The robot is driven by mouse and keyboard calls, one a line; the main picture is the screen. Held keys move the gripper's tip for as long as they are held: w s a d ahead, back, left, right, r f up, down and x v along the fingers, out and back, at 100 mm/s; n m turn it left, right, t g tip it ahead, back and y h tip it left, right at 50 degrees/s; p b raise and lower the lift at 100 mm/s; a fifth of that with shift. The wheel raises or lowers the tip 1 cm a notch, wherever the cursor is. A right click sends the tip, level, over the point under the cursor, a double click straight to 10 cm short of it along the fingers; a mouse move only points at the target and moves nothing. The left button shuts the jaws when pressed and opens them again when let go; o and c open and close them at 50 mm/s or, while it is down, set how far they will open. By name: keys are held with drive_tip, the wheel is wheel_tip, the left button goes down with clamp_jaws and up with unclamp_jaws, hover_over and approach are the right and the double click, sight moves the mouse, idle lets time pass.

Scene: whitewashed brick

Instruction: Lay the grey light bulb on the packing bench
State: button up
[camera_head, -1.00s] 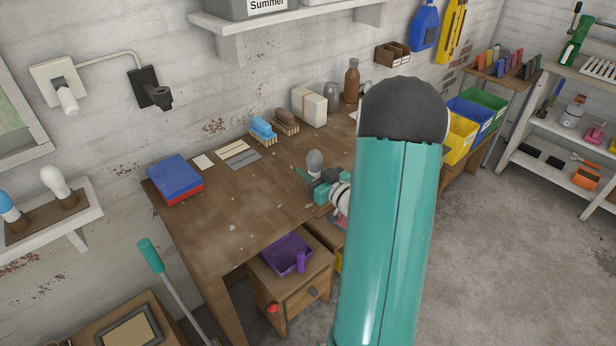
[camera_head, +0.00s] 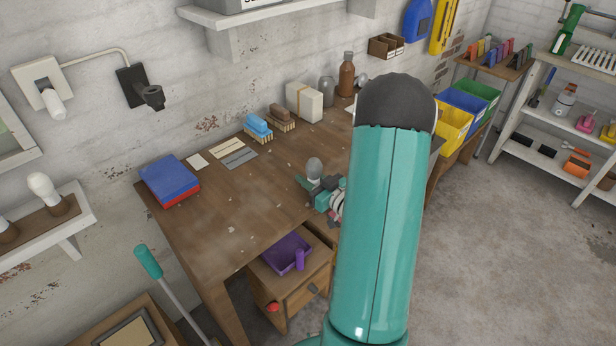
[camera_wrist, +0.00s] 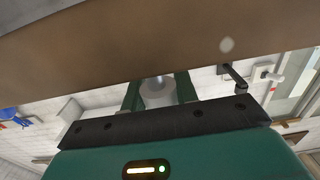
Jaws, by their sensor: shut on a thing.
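The grey light bulb (camera_head: 314,168) stands upright in my gripper (camera_head: 320,183), its rounded end up, in the head view. My gripper is over the front part of the brown wooden packing bench (camera_head: 215,215), right of its middle. In the wrist view the two green fingers of my gripper (camera_wrist: 158,97) are shut on the bulb (camera_wrist: 157,84), which shows between them. The bench top (camera_wrist: 130,40) fills the upper part of that view. My arm hides the bench's right part, and I cannot tell whether the bulb touches the top.
Blue and red books (camera_head: 169,181), brushes (camera_head: 258,128), a white box (camera_head: 304,103) and a brown bottle (camera_head: 346,75) stand along the bench's back. The front left of the top is mostly clear.

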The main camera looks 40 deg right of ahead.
drive_tip(key=shift+s, duration=0.2)
drive_tip(key=o, duration=0.5)
drive_tip(key=shift+d+f, duration=0.1)
drive_tip(key=shift+f, duration=0.05)
drive_tip(key=o, duration=0.4)
drive_tip(key=shift+w, duration=0.1)
drive_tip(key=shift+o, duration=0.3)
